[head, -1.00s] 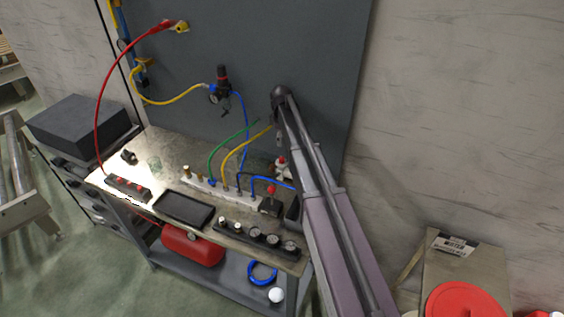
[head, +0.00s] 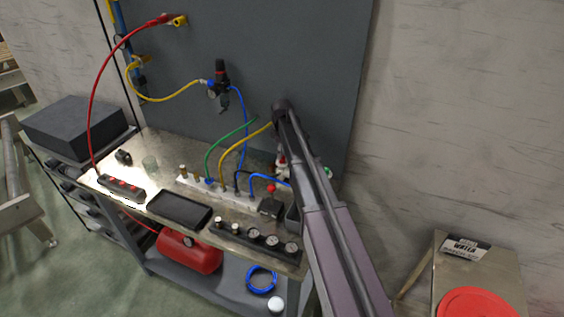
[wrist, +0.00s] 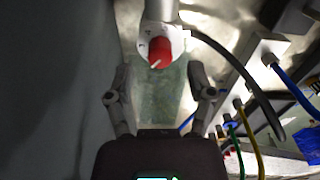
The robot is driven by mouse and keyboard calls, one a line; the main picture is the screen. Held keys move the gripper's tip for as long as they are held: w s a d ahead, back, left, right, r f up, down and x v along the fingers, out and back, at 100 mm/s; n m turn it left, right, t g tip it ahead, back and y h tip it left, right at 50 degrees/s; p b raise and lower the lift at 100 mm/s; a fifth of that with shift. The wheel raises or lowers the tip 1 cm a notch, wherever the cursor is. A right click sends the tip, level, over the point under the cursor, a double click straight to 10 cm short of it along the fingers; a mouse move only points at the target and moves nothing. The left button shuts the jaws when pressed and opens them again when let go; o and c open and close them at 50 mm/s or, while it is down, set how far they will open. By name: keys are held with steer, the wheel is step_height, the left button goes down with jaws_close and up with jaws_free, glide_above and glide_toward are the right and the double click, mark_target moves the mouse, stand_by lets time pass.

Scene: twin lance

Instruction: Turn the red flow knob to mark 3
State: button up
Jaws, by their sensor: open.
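The red knob (wrist: 160,52) shows near the top middle of the wrist view, with a white pointer line angled down and left. It sits on a pale round plate (wrist: 146,36) whose marks are too small to read. My gripper (wrist: 163,88) is open, its two fingers spread below the knob, left and right of its line. Nothing is between the fingertips, and they appear apart from the knob. In the head view, a pale fitting (head: 281,164) is partly hidden behind my arm; I cannot tell if it carries this knob. My gripper is hidden there.
In the wrist view, a black hose (wrist: 228,58) curves right of the knob, near blue, green and yellow hoses. A dark panel (wrist: 50,90) fills the left. In the head view, gauges (head: 272,241), a black tray (head: 180,208) and a manifold (head: 225,193) crowd the bench.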

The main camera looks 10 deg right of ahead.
steer(key=shift+f+b, duration=1.2)
steer(key=shift+f, duration=0.25)
steer(key=shift+a, duration=0.1)
jaws_close()
